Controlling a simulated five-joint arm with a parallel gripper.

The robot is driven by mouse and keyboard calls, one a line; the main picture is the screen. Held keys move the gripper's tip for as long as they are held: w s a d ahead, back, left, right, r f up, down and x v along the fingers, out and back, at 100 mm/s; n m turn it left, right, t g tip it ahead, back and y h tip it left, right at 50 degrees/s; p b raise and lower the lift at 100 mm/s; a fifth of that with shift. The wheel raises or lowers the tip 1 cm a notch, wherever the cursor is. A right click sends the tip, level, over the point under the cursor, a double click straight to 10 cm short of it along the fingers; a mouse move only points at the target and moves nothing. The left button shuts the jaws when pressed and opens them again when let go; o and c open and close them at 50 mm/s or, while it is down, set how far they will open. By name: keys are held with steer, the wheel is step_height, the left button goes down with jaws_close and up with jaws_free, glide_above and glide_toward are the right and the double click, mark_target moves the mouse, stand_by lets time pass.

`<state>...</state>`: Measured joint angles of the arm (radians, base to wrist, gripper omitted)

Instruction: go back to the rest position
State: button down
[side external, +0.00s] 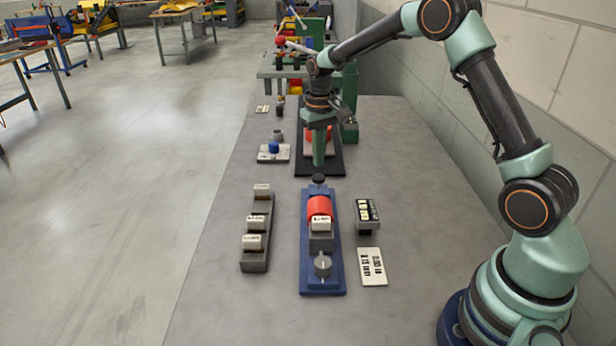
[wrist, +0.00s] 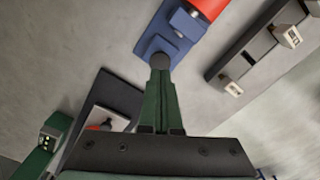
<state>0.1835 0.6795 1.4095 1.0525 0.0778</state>
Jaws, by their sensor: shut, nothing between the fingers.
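My gripper (side external: 318,163) points straight down beyond the far end of the blue fixture, above the near part of a black base. Its green fingers (wrist: 160,72) are together with nothing between them. In the wrist view the fingertips overlap a round dark knob, which stands at the far end of the blue fixture in the side view (side external: 318,179). I cannot tell the gap between fingertips and knob. The blue fixture (side external: 310,270) carries a red cylinder (side external: 319,206), a white labelled block (side external: 321,223) and a grey knob (side external: 323,264).
A dark rack (side external: 255,264) at left holds white labelled blocks. A black display (side external: 367,212) and white card (side external: 373,267) lie at right. A black base (side external: 333,168) with a red part is behind my gripper. A small plate with a blue knob (side external: 273,147) stands left.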

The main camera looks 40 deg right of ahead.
steer(key=s+a+r+n+t, duration=0.1)
steer(key=s+a+r, duration=0.25)
steer(key=r, duration=0.25)
steer(key=s+a+r+t, duration=0.2)
steer(key=s+r, duration=0.3)
steer(key=r, duration=0.2)
steer(key=s+a+r+n+t, duration=0.1)
steer(key=s+a+n+t, duration=0.1)
steer(key=s, duration=0.9)
steer(key=shift+s+a+r+t, duration=0.2)
steer(key=shift+s+a+t, duration=0.15)
steer(key=shift+a, duration=0.4)
